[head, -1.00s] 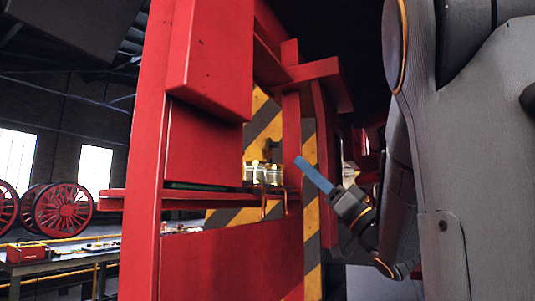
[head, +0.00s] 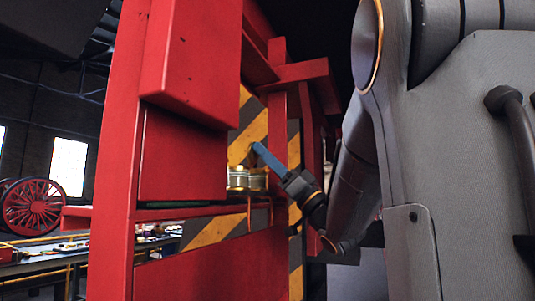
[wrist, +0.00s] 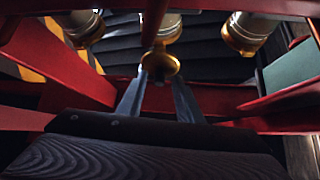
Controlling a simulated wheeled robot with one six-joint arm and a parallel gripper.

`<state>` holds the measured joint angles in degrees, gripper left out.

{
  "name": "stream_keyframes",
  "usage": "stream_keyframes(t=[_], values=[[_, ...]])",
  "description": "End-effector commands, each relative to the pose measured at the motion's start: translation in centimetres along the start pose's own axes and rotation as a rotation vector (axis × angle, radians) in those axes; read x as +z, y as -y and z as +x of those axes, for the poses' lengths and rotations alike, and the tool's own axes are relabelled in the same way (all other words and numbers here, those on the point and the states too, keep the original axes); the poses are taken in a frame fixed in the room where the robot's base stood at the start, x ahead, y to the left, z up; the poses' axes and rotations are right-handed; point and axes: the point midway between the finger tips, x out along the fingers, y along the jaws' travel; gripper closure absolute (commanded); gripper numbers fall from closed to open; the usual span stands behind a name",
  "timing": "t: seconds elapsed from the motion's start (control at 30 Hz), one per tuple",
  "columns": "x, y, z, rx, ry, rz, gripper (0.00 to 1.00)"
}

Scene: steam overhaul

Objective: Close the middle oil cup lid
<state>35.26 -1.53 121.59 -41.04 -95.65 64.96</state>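Three brass-and-glass oil cups show at the top of the wrist view: a left cup (wrist: 82,27), the middle cup (wrist: 168,28) and a right cup (wrist: 246,33). A round brass piece (wrist: 160,63), which looks like the middle cup's lid, lies just beyond my fingertips. In the head view some cups (head: 247,180) sit on the red ledge, partly overlapping. My gripper (wrist: 160,82) has its two fingers apart, with nothing clearly held between them. In the head view my gripper's blue finger (head: 268,157) points up-left, just above the cups. Contact cannot be told.
A red frame post (head: 120,150) and a red block (head: 195,60) stand left of the cups. Red beams (wrist: 255,95) border the space around the fingers. A yellow-and-black striped panel (head: 252,118) is behind. Red wheels (head: 32,205) stand far left.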

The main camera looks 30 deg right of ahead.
Motion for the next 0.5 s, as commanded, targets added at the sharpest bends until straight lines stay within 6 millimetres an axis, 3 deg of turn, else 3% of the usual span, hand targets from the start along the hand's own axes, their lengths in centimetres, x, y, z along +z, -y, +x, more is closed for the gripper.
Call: stream_keyframes(t=[0.2,0.4,0.5], values=[[-0.03,-0.08,-0.04,0.002,0.0,-0.001,0.69],[-0.05,-0.09,-0.07,0.002,0.0,-0.002,1.0],[-0.06,-0.09,-0.07,0.002,0.0,-0.002,1.0]])
